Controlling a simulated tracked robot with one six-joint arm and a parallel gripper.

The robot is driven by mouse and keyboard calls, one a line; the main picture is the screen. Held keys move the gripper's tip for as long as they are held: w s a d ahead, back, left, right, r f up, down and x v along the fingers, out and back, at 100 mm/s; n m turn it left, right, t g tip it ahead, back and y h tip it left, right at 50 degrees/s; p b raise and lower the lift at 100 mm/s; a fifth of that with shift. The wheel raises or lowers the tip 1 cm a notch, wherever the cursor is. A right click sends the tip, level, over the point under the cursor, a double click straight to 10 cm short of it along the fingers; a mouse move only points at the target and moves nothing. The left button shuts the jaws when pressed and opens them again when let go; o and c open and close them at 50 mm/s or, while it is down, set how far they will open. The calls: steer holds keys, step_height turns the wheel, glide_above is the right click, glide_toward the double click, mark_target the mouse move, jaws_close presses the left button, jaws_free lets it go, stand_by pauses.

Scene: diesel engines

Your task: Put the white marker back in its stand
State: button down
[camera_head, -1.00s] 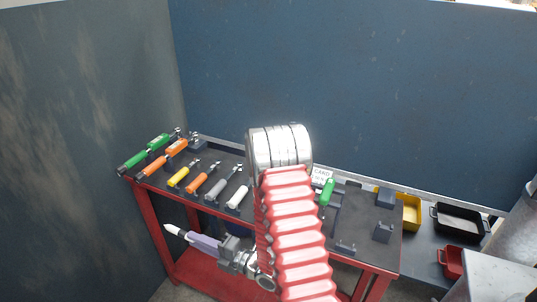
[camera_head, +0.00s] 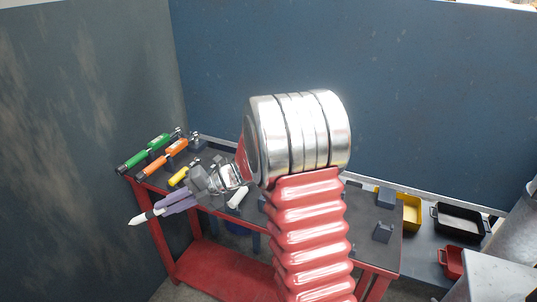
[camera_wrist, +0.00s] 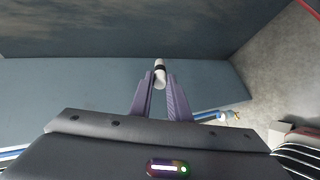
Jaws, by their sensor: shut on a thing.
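The white marker (camera_head: 139,218) is in my gripper (camera_head: 162,208), in front of the left end of the red tool cart, near its front edge. It points left and slightly down in the head view. In the wrist view the white marker (camera_wrist: 160,65), with a dark band, stands out beyond the two purple fingers of my gripper (camera_wrist: 160,84), which are shut on it. Small dark holders sit on the cart top, including one block (camera_head: 383,232) at the right. I cannot tell which is the marker's stand; my arm hides the middle of the cart.
The red cart (camera_head: 222,268) carries green-handled (camera_head: 133,161), orange-handled (camera_head: 152,167) and yellow-handled (camera_head: 179,176) tools at the left. A yellow bin (camera_head: 411,212), a black bin (camera_head: 459,221) and a red bin (camera_head: 453,262) are at the right. Walls stand behind and left.

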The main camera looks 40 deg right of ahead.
steer(key=s+d+r+n+g+h, duration=0.2)
steer(key=d+r+n+g+h, duration=0.1)
steer(key=d+r+n, duration=0.4)
steer(key=s+d+r+n+g+h, duration=0.2)
steer(key=d+r+n+g+h, duration=0.15)
steer(key=d, duration=0.65)
steer(key=s+d+r+n+g+h, duration=0.2)
steer(key=d+r+n+h, duration=0.2)
steer(key=d+n, duration=0.3)
steer(key=s+d+f+t+h, duration=0.1)
steer(key=d+f+t, duration=0.2)
steer(key=d, duration=0.3)
steer(key=shift+f+h, duration=0.35)
steer(key=shift+f, duration=0.45)
step_height(320, 180, down, 7)
steer(key=shift+f, duration=0.6)
stand_by(0.4)
